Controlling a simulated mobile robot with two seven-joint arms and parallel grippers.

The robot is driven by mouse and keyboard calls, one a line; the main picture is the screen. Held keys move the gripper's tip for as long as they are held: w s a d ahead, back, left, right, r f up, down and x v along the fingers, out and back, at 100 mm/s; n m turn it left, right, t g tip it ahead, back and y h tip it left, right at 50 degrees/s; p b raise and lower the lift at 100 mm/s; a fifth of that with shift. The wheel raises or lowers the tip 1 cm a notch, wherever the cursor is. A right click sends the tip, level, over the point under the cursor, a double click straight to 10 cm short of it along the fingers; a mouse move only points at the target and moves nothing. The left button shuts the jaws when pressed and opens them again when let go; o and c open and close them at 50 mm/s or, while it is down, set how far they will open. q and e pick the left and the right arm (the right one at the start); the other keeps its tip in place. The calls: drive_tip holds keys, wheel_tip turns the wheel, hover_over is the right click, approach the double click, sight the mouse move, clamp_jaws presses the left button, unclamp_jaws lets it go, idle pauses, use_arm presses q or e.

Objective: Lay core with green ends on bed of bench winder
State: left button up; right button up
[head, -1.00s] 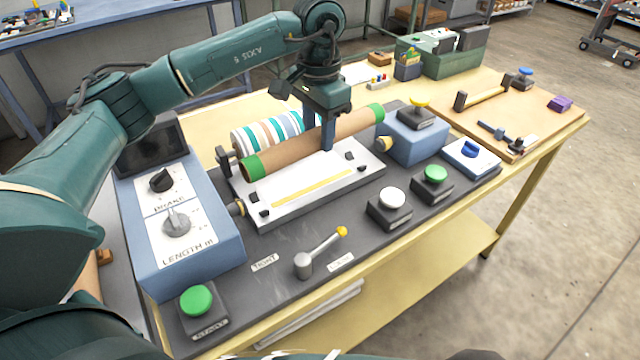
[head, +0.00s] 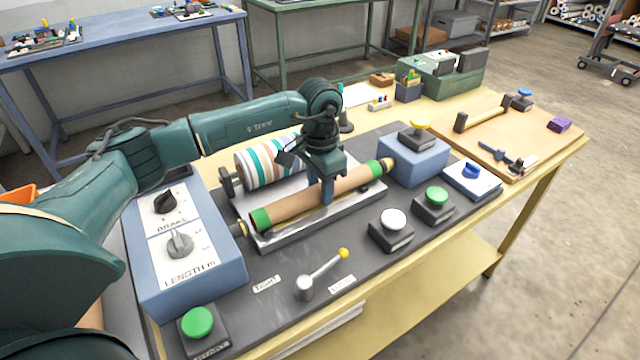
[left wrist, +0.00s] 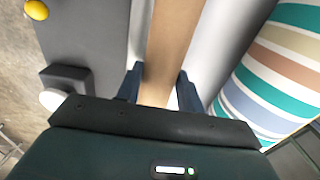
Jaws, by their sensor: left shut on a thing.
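The core with green ends (head: 290,210) is a brown tube lying level over the silver bed (head: 367,198) of the bench winder, between the blue control box on the left and the blue block on the right. My left gripper (head: 327,196) is shut on the core near its middle, from above. In the left wrist view the brown core (left wrist: 172,45) runs between the two fingers (left wrist: 160,86). I cannot tell whether the core touches the bed. The striped roll (head: 268,160) sits behind the core. My right gripper is not in view.
The control box (head: 183,235) with two knobs stands left, the blue block (head: 413,160) with a yellow button right. In front are a yellow-tipped lever (head: 322,270), a white button (head: 393,220) and green buttons (head: 197,321). A board (head: 500,130) with tools lies far right.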

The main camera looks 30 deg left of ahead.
sight(320, 186)
use_arm(q)
drive_tip(key=shift+f, duration=0.2)
drive_tip(key=o, duration=1)
drive_tip(key=shift+r, duration=0.1)
drive_tip(key=shift+r, duration=0.2)
wheel_tip(320, 186, up, 12)
drive_tip(key=b, duration=0.1)
